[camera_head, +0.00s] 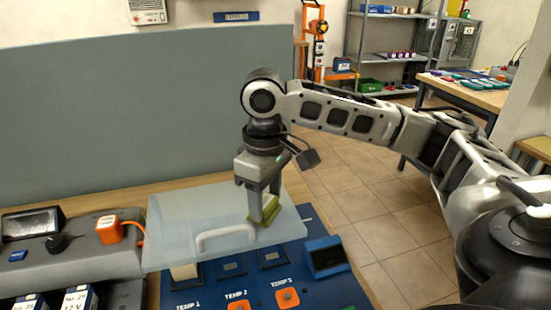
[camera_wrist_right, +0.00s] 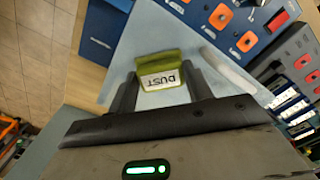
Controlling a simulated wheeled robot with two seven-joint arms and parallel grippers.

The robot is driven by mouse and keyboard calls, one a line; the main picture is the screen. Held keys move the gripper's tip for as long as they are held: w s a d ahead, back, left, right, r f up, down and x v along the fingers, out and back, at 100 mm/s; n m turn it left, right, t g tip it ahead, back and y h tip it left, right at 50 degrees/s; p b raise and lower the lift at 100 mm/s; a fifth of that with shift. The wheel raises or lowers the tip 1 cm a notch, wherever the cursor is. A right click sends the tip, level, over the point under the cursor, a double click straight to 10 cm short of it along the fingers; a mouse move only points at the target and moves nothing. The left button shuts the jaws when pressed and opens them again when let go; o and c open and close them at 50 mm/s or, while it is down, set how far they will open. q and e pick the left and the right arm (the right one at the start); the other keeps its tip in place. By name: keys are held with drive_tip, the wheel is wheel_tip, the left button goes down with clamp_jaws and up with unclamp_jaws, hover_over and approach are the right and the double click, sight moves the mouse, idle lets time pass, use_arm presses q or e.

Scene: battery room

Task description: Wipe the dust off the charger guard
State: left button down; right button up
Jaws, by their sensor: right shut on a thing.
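The charger guard (camera_head: 185,212) is a pale, see-through panel with a white handle (camera_head: 225,234), lying over the blue charger panel. It also shows in the right wrist view (camera_wrist_right: 145,38). My right gripper (camera_head: 263,207) points down over the guard's right part, shut on a small green-yellow pad. The pad (camera_head: 262,220) has a white label reading "DUST" in the right wrist view (camera_wrist_right: 158,70). It is at the guard's top face, right of the handle; I cannot tell whether it touches. No dust stands out on the guard. My left gripper is not in view.
The blue charger panel (camera_head: 205,297) has a dark screen box (camera_head: 326,257) and orange parts. A grey unit with an orange plug (camera_head: 108,229) stands at left. A grey-blue partition (camera_head: 120,110) rises behind the bench. Tiled floor lies open at right.

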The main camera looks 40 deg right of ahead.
wheel_tip(320, 180, up, 2)
drive_tip(key=shift+s+d+r, duration=0.1)
drive_tip(key=shift+r, duration=2.95)
